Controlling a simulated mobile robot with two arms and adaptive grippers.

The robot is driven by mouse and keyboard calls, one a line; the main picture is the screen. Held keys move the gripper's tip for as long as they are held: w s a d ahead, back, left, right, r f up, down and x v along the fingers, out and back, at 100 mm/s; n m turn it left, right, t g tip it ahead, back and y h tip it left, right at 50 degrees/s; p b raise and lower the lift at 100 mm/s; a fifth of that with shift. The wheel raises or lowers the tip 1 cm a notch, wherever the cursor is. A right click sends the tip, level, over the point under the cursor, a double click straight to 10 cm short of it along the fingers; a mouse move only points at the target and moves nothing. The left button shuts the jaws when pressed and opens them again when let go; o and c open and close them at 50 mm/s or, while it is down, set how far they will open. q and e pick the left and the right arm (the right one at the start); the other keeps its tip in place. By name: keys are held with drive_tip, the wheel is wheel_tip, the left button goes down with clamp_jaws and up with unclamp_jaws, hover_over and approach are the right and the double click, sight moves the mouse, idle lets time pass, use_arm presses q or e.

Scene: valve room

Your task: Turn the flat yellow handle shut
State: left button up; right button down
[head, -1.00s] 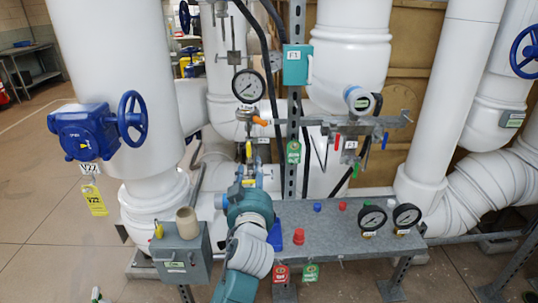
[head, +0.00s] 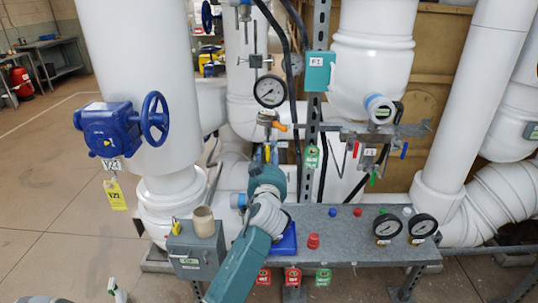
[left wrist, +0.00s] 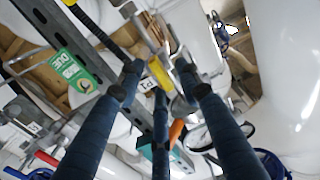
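The flat yellow handle (left wrist: 160,75) shows in the left wrist view on a metal valve body, between the fingertips of my left gripper (left wrist: 158,88). The fingers are spread apart with visible gaps; whether one touches the handle I cannot tell. In the head view, my left gripper (head: 270,158) reaches up to the small pipe below the round gauge. The handle shows there only as a small yellow bit (head: 267,152), mostly hidden by fingers and wrist. My right gripper is not in view.
An orange handle (head: 280,127) sits just above. A steel strut with a green tag (head: 312,157) stands close on the right. The grey bench (head: 345,230) carries gauges and coloured knobs. A grey box (head: 195,250) and a blue handwheel valve (head: 108,130) are left.

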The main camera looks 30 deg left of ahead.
use_arm(q)
drive_tip(key=shift+c, duration=0.3)
clamp_jaws()
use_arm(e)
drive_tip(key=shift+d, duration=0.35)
use_arm(q)
drive_tip(key=shift+m, duration=0.3)
drive_tip(key=shift+f+m+p, duration=0.15)
drive_tip(key=shift+m+p, duration=0.6)
drive_tip(key=shift+m, duration=2.2)
drive_tip(key=shift+f+m+p, duration=0.15)
drive_tip(key=shift+m+p, duration=0.55)
drive_tip(key=shift+m, duration=2.2)
drive_tip(key=shift+f+m+p, duration=0.15)
drive_tip(key=shift+m+p, duration=0.6)
drive_tip(key=shift+m, duration=2.2)
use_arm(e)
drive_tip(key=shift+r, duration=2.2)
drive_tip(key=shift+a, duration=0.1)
